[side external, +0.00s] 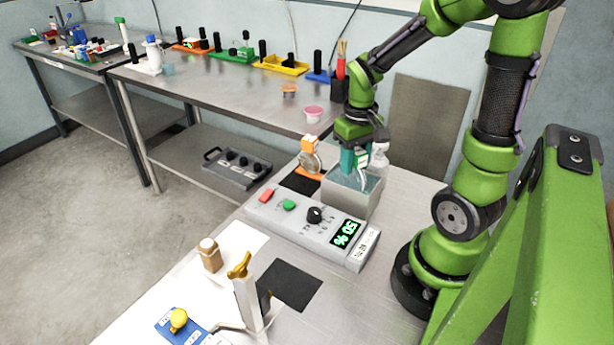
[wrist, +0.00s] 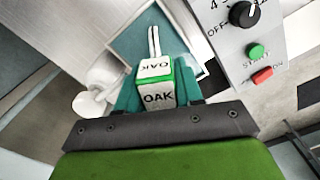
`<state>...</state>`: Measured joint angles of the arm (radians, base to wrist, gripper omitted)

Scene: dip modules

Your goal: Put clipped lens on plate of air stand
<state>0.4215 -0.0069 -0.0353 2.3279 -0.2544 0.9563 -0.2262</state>
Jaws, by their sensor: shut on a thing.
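My gripper (side external: 354,160) is shut on a block-shaped clip marked OAK (wrist: 157,86), white with green edges. The clip sits between the teal fingers in the wrist view. Two thin pale prongs run from the clip over or into a square bath (side external: 350,204) with teal liquid; I cannot tell how deep they reach. A lens at the prong ends does not show clearly. An orange-topped holder with a round grey disc (side external: 311,162) stands left of the bath. A white post with a yellow top (side external: 246,298) stands in the foreground. I cannot tell which is the air stand.
A grey control box (side external: 310,226) with a knob, buttons and green display lies in front of the bath. A white bottle (wrist: 101,88) stands close beside the bath. A brown bottle (side external: 210,254) and blue block (side external: 186,328) are at the front. A black mat (side external: 290,285) is bare.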

